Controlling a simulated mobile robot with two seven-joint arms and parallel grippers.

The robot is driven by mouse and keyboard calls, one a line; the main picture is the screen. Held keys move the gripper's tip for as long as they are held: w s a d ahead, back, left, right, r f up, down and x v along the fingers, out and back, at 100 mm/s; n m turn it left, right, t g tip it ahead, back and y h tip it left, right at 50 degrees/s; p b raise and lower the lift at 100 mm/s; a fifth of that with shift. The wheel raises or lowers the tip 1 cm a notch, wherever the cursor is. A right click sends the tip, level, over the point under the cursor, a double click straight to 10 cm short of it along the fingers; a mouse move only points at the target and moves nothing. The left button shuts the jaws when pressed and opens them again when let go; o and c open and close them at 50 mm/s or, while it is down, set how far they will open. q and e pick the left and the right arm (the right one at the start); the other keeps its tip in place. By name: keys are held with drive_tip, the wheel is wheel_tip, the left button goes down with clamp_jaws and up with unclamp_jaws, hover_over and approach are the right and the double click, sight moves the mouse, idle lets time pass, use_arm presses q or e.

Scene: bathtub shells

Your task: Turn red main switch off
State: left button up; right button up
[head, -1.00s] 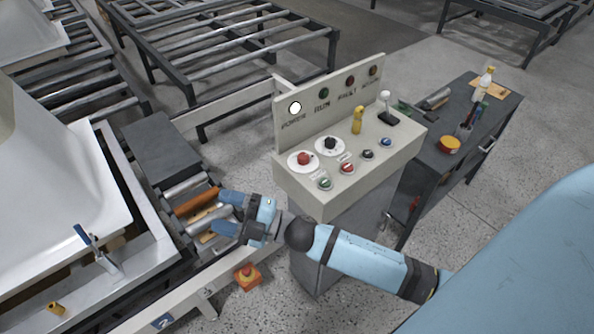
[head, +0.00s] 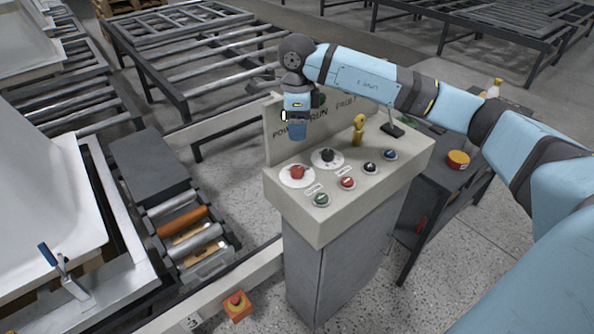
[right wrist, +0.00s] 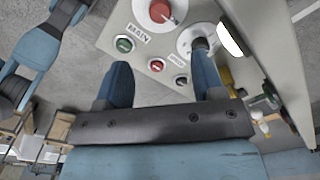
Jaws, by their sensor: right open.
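The red main switch (head: 297,172) is a red knob on a white round plate at the left of the control box (head: 350,200). In the right wrist view the red knob (right wrist: 160,11) shows at the top edge, near a MAIN label. My right gripper (head: 297,134) points down above the box, in front of the upright panel, apart from the red knob. In the right wrist view its two fingers (right wrist: 162,82) are spread with nothing held. One fingertip overlaps the black knob's plate there; contact cannot be told. My left gripper does not show.
Beside the red switch are a black knob (head: 327,156), green button (head: 321,199), red button (head: 347,183) and yellow-handled switch (head: 358,130). The upright label panel (head: 278,128) stands behind. A dark cart (head: 425,190) stands right; a roller conveyor (head: 190,235) lies left.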

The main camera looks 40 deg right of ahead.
sight(297, 168)
wheel_tip(297, 168, down, 14)
drive_tip(key=shift+r+p, duration=0.2)
drive_tip(key=shift+p, duration=0.2)
drive_tip(key=shift+c, duration=0.3)
drive_tip(key=c, duration=0.9)
